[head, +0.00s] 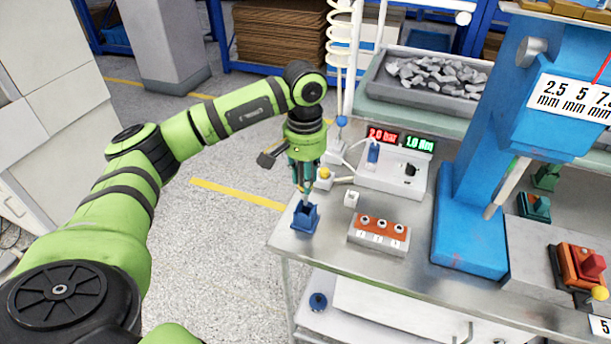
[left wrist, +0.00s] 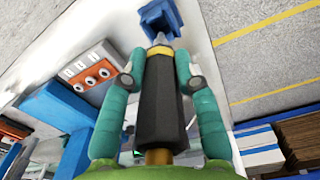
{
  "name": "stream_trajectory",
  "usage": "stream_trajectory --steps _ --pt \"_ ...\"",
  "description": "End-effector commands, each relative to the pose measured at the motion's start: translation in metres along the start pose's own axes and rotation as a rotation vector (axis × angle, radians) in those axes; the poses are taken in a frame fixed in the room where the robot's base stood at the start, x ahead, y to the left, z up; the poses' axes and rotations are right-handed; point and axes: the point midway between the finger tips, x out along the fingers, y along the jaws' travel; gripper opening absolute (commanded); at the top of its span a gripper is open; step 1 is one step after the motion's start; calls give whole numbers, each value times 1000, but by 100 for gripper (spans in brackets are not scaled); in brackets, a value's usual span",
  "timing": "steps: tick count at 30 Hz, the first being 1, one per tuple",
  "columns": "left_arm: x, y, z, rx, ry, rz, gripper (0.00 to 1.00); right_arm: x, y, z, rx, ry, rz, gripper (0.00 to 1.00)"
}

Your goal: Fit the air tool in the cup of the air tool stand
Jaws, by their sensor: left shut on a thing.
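My left gripper (head: 304,182) is at the bench's near left corner, fingers pointing down. In the left wrist view the gripper (left wrist: 162,82) is shut on the air tool (left wrist: 160,108), a black body with a yellow band and a silver tip. The blue air tool stand (head: 305,219) sits on the bench right below the gripper. The stand also shows in the left wrist view (left wrist: 161,15), with the tool's tip at its cup opening. I cannot tell how far the tip is inside the cup. My right gripper is not in view.
A block with three round sockets (head: 379,234) and a small white cube (head: 351,199) stand right of the stand. Behind are a control box (head: 393,180) and a coiled white hose (head: 341,45). A blue press (head: 470,205) rises at right. The bench edge is close at left.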

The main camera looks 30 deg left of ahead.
Motion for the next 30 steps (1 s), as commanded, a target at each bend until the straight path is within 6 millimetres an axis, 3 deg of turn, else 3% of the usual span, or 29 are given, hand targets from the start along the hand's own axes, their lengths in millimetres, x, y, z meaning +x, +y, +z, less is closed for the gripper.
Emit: stream_trajectory --steps 30 --pt "2 0 0 0 2 1 0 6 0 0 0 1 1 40"
